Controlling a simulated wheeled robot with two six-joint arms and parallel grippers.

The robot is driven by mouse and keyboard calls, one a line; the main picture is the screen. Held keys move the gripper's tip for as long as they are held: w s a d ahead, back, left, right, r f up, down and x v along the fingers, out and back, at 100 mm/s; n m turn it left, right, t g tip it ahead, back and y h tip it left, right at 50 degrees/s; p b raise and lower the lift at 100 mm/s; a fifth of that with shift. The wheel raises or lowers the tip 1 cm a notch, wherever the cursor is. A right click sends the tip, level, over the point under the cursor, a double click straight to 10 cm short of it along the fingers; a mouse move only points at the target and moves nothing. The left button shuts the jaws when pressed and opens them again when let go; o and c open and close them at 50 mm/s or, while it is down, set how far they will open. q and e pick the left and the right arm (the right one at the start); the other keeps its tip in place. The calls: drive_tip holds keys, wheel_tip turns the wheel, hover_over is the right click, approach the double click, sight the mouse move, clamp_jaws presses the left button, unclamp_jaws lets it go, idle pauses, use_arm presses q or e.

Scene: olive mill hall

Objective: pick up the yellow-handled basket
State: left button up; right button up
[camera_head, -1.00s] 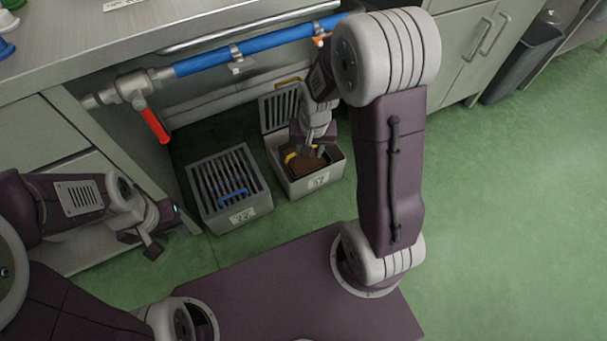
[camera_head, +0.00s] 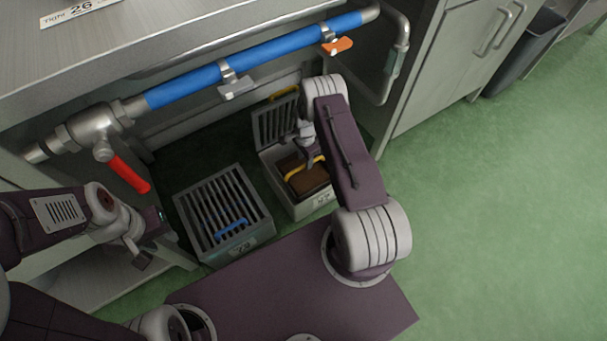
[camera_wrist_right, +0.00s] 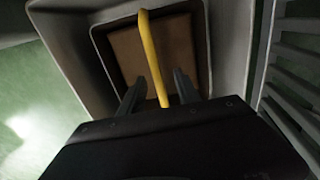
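The yellow-handled basket (camera_head: 311,183) is a brown-filled container inside an open grey box (camera_head: 301,210). Its yellow handle (camera_head: 296,174) arches over it. My right gripper (camera_head: 310,163) is above the basket, close to the handle. In the right wrist view the yellow handle (camera_wrist_right: 150,50) runs between the two spread fingers of my right gripper (camera_wrist_right: 158,88), with gaps on both sides. The basket's brown contents (camera_wrist_right: 182,55) show beyond the fingers. My left gripper (camera_head: 150,245) hangs at the left, away from the basket; its finger gap is unclear.
A closed grille-topped box (camera_head: 230,215) with a blue handle stands left of the open one. The open box's grille lid (camera_head: 272,122) stands raised behind it. A blue pipe (camera_head: 200,82) with a red-levered valve (camera_head: 128,172) crosses above. Green floor (camera_head: 480,210) is clear at the right.

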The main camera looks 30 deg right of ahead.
drive_tip(key=b, duration=0.5)
hover_over(305, 179)
wheel_tip(305, 179, down, 7)
drive_tip(key=shift+f, duration=0.1)
drive_tip(key=shift+r, duration=0.2)
drive_tip(key=shift+c, duration=0.3)
clamp_jaws()
idle(0.5)
